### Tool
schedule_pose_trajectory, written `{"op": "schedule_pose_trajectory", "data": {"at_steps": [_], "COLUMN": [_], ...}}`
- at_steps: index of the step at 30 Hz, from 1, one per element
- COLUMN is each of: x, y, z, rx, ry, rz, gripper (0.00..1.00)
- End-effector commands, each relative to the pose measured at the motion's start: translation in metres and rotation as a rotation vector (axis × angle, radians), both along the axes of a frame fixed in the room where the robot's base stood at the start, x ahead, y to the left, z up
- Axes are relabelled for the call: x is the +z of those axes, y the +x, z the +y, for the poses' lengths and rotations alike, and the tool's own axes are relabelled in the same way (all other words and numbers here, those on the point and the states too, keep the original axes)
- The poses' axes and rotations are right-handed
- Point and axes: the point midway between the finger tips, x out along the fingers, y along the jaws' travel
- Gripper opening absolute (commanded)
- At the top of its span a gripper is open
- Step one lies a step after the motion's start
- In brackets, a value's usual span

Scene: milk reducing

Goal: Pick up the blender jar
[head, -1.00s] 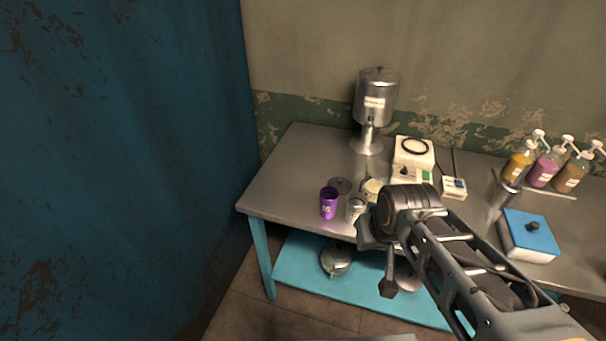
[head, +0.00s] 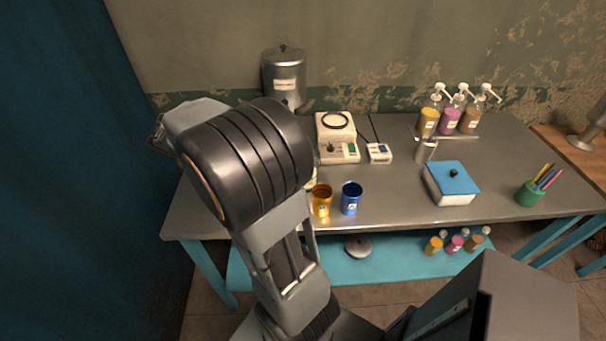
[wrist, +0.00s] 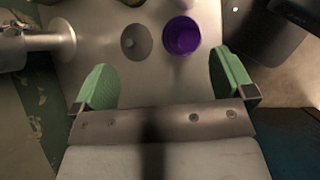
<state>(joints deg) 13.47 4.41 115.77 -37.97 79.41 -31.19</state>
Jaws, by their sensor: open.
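My gripper (wrist: 165,80) is open and empty in the wrist view, its two green pads wide apart above the steel table. A purple cup (wrist: 181,36) and a flat grey disc (wrist: 137,41) stand just beyond the pads, apart from them. I cannot clearly pick out a blender jar. A white base with a black ring on top (head: 337,137) stands at the back of the table, with no jar on it. In the head view my arm hides the table's left part and most of the gripper.
A steel dispenser (head: 283,75) stands at the back left; its side shows in the wrist view (wrist: 45,40). Orange (head: 321,201) and blue (head: 351,199) cups stand near the front edge. A blue-lidded box (head: 451,184) and pump bottles (head: 449,121) are farther right.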

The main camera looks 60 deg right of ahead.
Motion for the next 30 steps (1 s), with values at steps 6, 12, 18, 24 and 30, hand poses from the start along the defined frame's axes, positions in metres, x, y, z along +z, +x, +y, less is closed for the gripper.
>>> {"op": "schedule_pose_trajectory", "data": {"at_steps": [6,12,18,24,30], "x": [-0.006,-0.010,-0.021,-0.034,-0.040], "y": [0.016,0.017,-0.004,-0.025,-0.034], "z": [-0.066,-0.097,-0.123,-0.144,-0.154], "rx": [0.073,0.086,0.086,0.087,0.088], "ry": [-0.107,-0.141,-0.145,-0.145,-0.146], "rz": [0.373,0.536,0.566,0.563,0.561], "gripper": [1.00,1.00,1.00,1.00,1.00]}}
